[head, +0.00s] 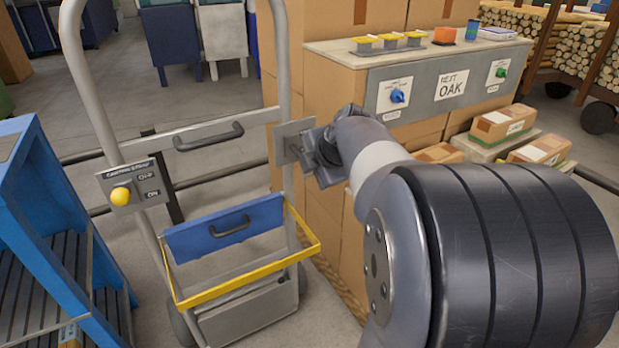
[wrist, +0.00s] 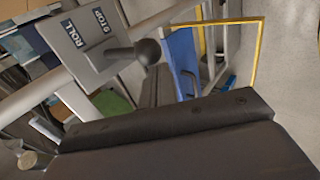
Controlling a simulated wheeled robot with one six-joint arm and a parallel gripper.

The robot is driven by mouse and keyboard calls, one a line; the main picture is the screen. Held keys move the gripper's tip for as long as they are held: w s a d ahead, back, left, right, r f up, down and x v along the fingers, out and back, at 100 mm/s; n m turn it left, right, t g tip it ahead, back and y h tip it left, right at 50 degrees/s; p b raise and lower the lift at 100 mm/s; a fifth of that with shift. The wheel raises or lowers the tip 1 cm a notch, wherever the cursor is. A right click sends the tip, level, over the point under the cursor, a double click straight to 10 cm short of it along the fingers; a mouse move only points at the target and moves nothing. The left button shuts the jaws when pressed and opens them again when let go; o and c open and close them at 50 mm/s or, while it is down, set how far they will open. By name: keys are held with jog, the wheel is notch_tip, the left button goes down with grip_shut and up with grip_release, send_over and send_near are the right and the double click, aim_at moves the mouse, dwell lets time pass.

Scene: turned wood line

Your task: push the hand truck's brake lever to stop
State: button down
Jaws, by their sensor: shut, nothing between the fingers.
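The hand truck (head: 285,50) stands upright in the head view, a grey tube frame with a crossbar. Its brake plate (head: 288,143) is on the right upright, partly behind my gripper (head: 325,152). In the wrist view the brake plate (wrist: 83,42) carries the words ROLL and STOP. The brake lever (wrist: 125,51) sticks out from the plate and ends in a dark ball knob. Which word it is set to I cannot tell. My gripper (wrist: 165,118) is shut and empty, its dark body filling the lower wrist view. The knob shows just beyond it; contact is not clear.
A plate with a yellow knob (head: 119,196), marked OFF and ON, sits on the left upright. A blue-and-yellow bin (head: 250,275) hangs low on the truck. A blue rack (head: 40,200) is close at left. Cartons (head: 345,235) and a control counter (head: 445,85) stand at right.

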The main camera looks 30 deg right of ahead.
notch_tip(320, 180, down, 2)
jog(key=b, duration=0.2)
jog(key=shift+f+b, duration=0.1)
jog(key=shift+b, duration=0.25)
jog(key=shift+r+p, duration=0.3)
jog(key=shift+r, duration=0.45)
